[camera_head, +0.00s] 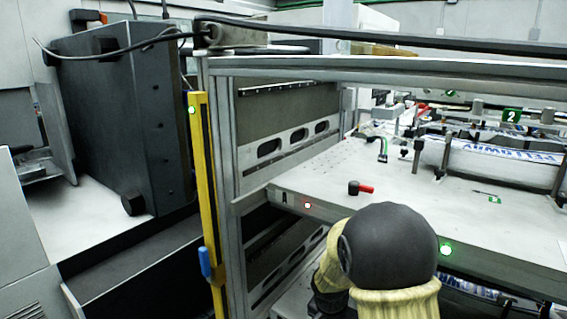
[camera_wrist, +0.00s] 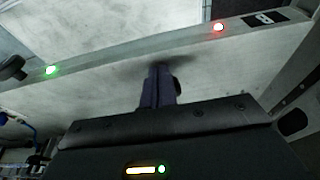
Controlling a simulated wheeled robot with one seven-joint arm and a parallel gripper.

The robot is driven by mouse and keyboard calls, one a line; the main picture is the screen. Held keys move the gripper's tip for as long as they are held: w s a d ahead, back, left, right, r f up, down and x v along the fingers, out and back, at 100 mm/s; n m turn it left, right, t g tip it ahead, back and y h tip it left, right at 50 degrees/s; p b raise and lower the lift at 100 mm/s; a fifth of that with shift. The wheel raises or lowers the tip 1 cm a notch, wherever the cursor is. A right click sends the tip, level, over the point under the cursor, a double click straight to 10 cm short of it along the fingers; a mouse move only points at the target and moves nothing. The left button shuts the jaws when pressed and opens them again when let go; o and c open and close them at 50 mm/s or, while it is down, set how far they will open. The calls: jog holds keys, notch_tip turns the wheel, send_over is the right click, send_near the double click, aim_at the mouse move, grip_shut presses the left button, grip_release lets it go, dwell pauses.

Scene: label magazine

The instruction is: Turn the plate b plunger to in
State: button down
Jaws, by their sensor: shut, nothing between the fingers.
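A plunger with a black knob and a red lever (camera_head: 361,188) stands on the pale plate (camera_head: 320,178), near its front left corner, in the head view. Its red lever points right. My arm's dark rounded joint covers part of the plate's front edge in the head view, and my gripper is not visible there. In the wrist view my gripper (camera_wrist: 160,86) has its dark fingers together over a grey surface, with nothing seen between them. The red lever is not visible in the wrist view.
A red light (camera_head: 307,205) and a green light (camera_head: 446,249) sit on the plate's front edge. A yellow post (camera_head: 205,180) with a blue handle (camera_head: 205,262) stands left.

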jog(key=shift+s+a, duration=0.1)
jog(key=shift+s+a, duration=0.15)
jog(key=shift+s, duration=0.1)
jog(key=w+p+v, duration=0.1)
jog(key=p+v, duration=0.3)
jog(key=v, duration=0.1)
jog(key=shift+d+r+p, duration=0.35)
jog(key=shift+d+r, duration=0.05)
jog(key=shift+r, duration=0.15)
